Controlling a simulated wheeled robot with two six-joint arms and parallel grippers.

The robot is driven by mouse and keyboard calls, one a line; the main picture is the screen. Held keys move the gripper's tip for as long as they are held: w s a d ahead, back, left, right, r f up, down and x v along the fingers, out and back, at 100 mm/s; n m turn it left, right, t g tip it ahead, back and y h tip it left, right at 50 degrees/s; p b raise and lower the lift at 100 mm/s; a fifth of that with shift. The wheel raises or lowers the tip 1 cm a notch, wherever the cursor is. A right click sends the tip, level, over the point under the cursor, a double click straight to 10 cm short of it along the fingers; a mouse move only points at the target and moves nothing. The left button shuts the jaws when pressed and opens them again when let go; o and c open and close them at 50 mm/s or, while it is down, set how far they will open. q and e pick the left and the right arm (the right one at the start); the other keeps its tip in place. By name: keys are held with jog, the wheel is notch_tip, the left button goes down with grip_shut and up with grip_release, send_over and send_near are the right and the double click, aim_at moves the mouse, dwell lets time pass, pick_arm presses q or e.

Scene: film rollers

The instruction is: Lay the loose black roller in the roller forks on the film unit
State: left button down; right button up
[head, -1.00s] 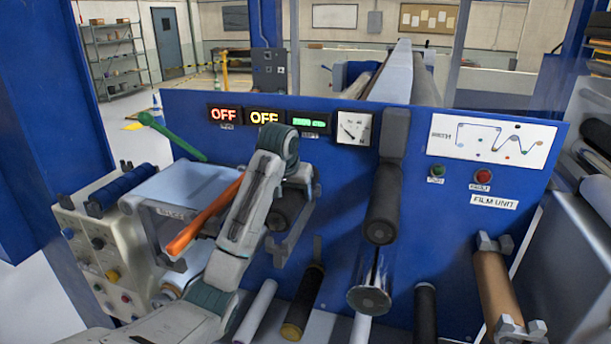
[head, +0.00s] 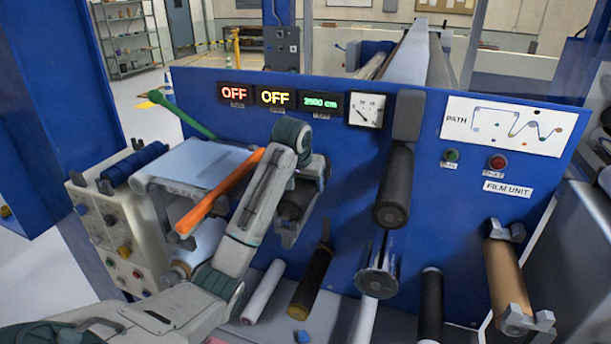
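My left arm comes in from the lower left and bends up to its wrist (head: 291,136), in front of the blue film unit (head: 440,215). My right gripper is not in view. Which black roller is the loose one is not clear.
A black roller (head: 395,190) and a chrome roller (head: 379,270) stick out from the panel. A tan roller (head: 505,275) sits in forks at the right. A black roller with a yellow end (head: 314,280) and a white roller (head: 262,292) are below. An orange bar (head: 215,198) lies beside my arm.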

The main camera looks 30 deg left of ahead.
pick_arm(q)
jog(key=shift+f, duration=0.3)
jog(key=shift+s+f, duration=0.1)
jog(key=shift+f, duration=0.75)
dwell(0.7)
jog(key=shift+c, duration=1.5)
grip_release()
jog(key=shift+s+d, duration=0.1)
